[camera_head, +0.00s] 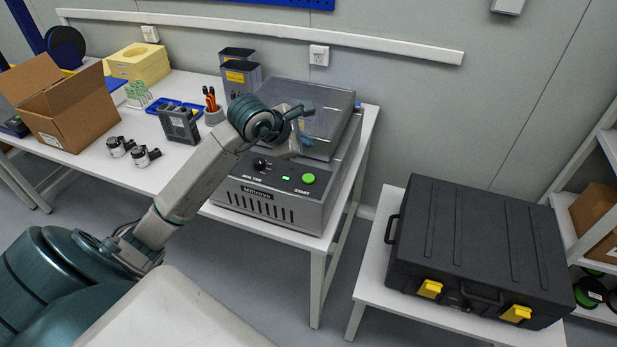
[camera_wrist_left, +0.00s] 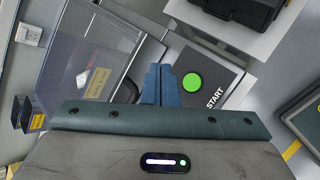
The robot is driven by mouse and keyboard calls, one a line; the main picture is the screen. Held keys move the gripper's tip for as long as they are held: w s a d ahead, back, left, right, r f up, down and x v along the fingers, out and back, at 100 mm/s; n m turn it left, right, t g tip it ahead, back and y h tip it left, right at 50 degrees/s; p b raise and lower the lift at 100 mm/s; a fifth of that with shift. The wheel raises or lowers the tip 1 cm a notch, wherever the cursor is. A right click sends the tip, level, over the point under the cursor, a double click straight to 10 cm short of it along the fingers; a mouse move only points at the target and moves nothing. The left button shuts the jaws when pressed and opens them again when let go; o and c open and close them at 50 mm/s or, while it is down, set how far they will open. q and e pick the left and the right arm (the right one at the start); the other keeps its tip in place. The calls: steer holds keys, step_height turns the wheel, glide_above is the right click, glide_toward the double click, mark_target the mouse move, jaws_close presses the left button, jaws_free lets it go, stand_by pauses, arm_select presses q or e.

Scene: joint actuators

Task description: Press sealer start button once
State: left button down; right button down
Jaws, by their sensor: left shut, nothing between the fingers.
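The sealer (camera_head: 268,206) is a grey machine with a clear lid (camera_head: 325,97) at the right end of the white bench. Its green round start button (camera_head: 308,178) is on the front panel, with START printed beside it. The button also shows in the left wrist view (camera_wrist_left: 192,82). My left gripper (camera_head: 304,141) is shut and empty, over the sealer behind the button. In the left wrist view its blue fingertips (camera_wrist_left: 161,70) are together, left of the button and apart from it in the picture. Their height above the panel is hard to tell. My right gripper is not in view.
A black case (camera_head: 475,240) with yellow latches stands on a low white table at the right. An open cardboard box (camera_head: 65,105), two small metal actuators (camera_head: 146,156), a dark grey box (camera_head: 178,125) and a cup of tools (camera_head: 213,113) stand on the bench left of the sealer.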

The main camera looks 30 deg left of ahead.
arm_select(q)
steer(key=shift+f, duration=0.15)
steer(key=b, duration=0.5)
glide_above(305, 179)
step_height(305, 179, down, 8)
steer(key=shift+s+r, duration=0.1)
steer(key=shift+f+b, duration=0.4)
stand_by(1.3)
steer(key=shift+f+b, duration=0.4)
steer(key=shift+b, duration=0.25)
steer(key=shift+d+f+b, duration=0.1)
steer(key=shift+f+b, duration=0.3)
steer(key=shift+b, duration=0.2)
stand_by(0.5)
steer(key=shift+r, duration=0.1)
steer(key=shift+r+p, duration=0.3)
steer(key=shift+r, duration=0.45)
